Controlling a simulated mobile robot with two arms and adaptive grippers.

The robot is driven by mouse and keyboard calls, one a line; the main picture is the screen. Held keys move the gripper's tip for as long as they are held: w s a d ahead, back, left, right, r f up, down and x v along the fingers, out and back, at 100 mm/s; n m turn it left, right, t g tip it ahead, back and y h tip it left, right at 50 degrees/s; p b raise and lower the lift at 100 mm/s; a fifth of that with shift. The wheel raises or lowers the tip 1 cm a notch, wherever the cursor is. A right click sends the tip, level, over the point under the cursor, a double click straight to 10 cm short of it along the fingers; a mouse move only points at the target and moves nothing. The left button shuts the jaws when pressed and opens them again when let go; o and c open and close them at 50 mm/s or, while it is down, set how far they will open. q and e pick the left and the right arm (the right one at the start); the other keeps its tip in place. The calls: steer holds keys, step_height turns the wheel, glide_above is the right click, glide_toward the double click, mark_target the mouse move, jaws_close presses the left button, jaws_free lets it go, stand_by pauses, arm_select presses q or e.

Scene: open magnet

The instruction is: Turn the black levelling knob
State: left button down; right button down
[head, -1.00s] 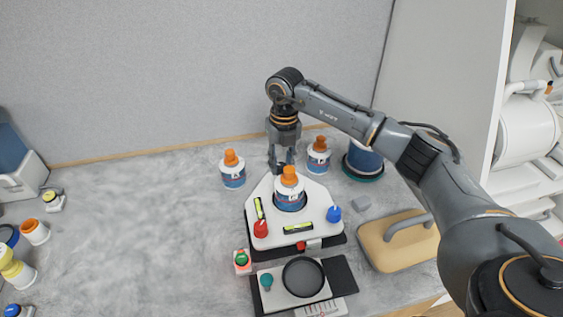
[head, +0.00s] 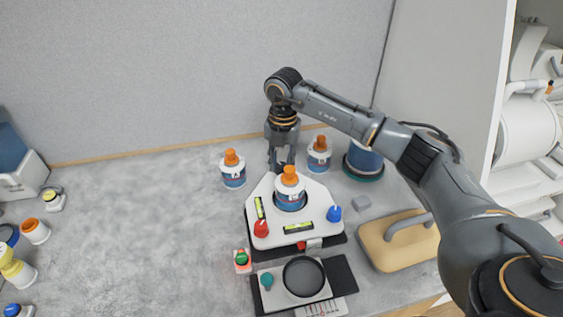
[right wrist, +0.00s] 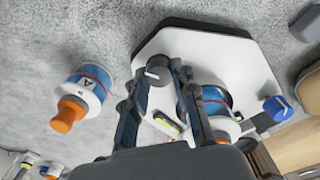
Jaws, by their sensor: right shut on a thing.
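The black levelling knob (right wrist: 158,72), with a pale line on top, sits near a corner of the white plate (right wrist: 228,52) in the right wrist view. My right gripper (right wrist: 160,70) is shut on the knob, one finger on each side of it. In the head view the same gripper (head: 282,163) points down at the far corner of the white plate (head: 315,212), and the knob is hidden there. The plate also carries a red knob (head: 261,229), a blue knob (head: 334,214) and two yellow-green bubble levels (head: 298,228). My left gripper is not in view.
An orange-capped bottle (head: 290,196) stands in the plate's middle, close to the gripper. Similar bottles stand left (head: 234,175) and right (head: 319,160) of the gripper. A scale (head: 303,278) stands in front, a tan handled block (head: 395,248) at right. The table's left middle is clear.

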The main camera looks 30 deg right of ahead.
mark_target(280, 165)
steer(key=m, duration=1)
steer(key=shift+w+r+p, duration=0.1)
steer(key=shift+p, duration=0.25)
steer(key=shift+m, duration=1.6)
steer(key=shift+h, duration=0.3)
steer(key=c, duration=1.1)
jaws_free()
steer(key=shift+o, duration=0.2)
step_height(280, 165, up, 12)
steer(key=shift+a, duration=0.15)
